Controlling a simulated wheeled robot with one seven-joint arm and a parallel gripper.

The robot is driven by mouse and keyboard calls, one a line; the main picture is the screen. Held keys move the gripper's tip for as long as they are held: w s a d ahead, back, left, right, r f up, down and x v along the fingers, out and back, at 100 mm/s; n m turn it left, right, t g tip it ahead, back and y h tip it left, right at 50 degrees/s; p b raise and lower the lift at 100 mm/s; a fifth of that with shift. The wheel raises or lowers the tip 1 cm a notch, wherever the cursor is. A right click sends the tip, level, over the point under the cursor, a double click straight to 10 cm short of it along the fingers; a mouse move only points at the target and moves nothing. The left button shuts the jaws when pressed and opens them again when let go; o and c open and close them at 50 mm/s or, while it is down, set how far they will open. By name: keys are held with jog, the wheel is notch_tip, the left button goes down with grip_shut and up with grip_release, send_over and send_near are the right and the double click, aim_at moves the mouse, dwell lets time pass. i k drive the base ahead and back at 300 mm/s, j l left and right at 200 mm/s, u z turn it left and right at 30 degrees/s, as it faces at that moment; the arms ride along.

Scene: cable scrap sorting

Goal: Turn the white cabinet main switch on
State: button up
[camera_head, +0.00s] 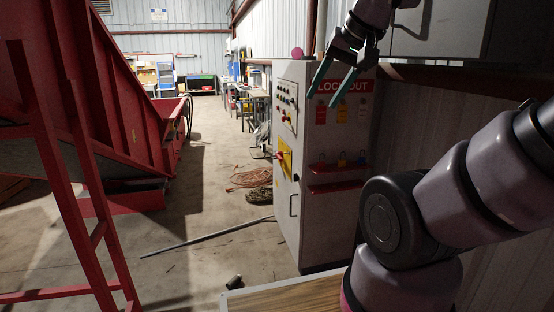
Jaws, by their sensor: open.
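The white cabinet (308,225) stands upright right of centre, its front face turned to the left. The main switch (283,157), a red handle on a yellow plate, sits on that front face at mid-height. Its on or off position is too small to tell. Above it is a panel of small buttons and lamps (288,100). My gripper (328,100) hangs from the upper right with its two green fingers apart and empty. In the picture it overlaps the cabinet's upper side near the lockout board; I cannot tell how far it is from the cabinet.
A red lockout board (352,86) with tags and padlocks is on the cabinet's side. A grey box (440,28) hangs on the wall at upper right. A long rod (205,237) and orange cable (250,178) lie on the floor. Red machinery (75,110) fills the left.

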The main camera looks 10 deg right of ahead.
aim_at(279, 154)
jog(key=i, duration=1.3)
jog(key=i+j, duration=0.1)
jog(key=i, duration=1.2)
jog(key=l+z, duration=0.05)
jog(key=l, duration=0.05)
